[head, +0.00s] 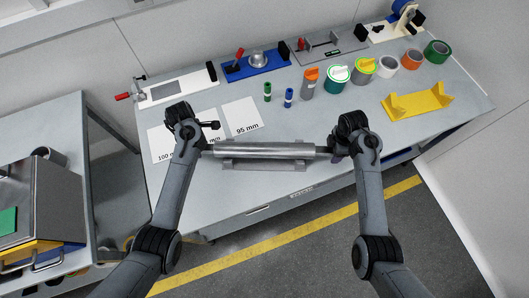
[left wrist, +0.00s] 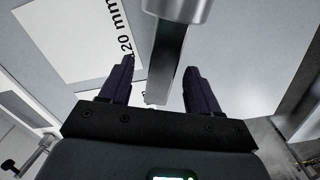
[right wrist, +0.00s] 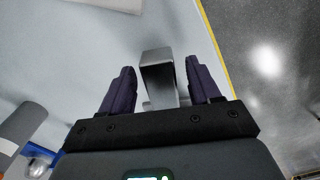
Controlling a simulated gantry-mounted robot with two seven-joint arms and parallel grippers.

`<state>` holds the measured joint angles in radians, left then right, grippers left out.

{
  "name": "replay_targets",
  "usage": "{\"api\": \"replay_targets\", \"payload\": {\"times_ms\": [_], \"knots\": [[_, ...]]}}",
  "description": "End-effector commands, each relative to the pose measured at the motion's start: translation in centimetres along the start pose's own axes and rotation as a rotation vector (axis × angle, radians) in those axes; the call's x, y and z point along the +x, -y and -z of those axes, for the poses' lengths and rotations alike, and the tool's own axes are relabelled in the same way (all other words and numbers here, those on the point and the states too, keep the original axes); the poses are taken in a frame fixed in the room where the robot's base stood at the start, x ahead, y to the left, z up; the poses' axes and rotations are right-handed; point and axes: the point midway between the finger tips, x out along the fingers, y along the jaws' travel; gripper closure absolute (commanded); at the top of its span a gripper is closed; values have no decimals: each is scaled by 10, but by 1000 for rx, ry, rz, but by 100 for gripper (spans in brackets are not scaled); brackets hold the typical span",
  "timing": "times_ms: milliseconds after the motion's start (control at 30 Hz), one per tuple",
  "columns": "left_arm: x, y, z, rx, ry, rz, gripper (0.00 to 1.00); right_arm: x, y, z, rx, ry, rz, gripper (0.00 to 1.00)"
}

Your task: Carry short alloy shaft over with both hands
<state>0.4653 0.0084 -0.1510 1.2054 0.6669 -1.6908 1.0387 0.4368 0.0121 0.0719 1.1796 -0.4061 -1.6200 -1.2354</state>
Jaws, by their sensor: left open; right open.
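The short alloy shaft (head: 262,151) is a silvery cylinder with thinner ends, lying level on a grey cradle (head: 264,166) near the table's front edge. My left gripper (head: 207,146) is at its left end, open; in the left wrist view a narrow metal end (left wrist: 166,65) lies between its parted fingers (left wrist: 158,85). My right gripper (head: 333,151) is at the right end, open; in the right wrist view a metal end (right wrist: 158,75) stands between its fingers (right wrist: 160,92), with gaps on both sides. The fingertips are partly hidden in the head view.
A yellow cradle (head: 418,107) stands empty at the right. White sheets (head: 241,116) lie behind my left gripper. Small green and blue pieces, cans, tape rolls and fixtures (head: 256,65) line the back. The table between shaft and yellow cradle is mostly clear.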

Motion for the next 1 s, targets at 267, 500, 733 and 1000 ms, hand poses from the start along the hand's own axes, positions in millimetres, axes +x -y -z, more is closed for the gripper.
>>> {"api": "replay_targets", "payload": {"times_ms": [267, 500, 733, 1000], "knots": [[-52, -1, 1, 1, -3, -5, 38, 0, 0, 0, 0, 0, 0, 38], [-86, -1, 0, 0, -1, -3, 38, 0, 0, 0, 0, 0, 0, 38], [-99, 0, 0, -1, 0, 0, 38, -8, 0, 0, 0, -1, -1, 38], [-100, 0, 0, 0, 0, 0, 38, -49, -1, 1, 0, -2, -5, 38]]}}
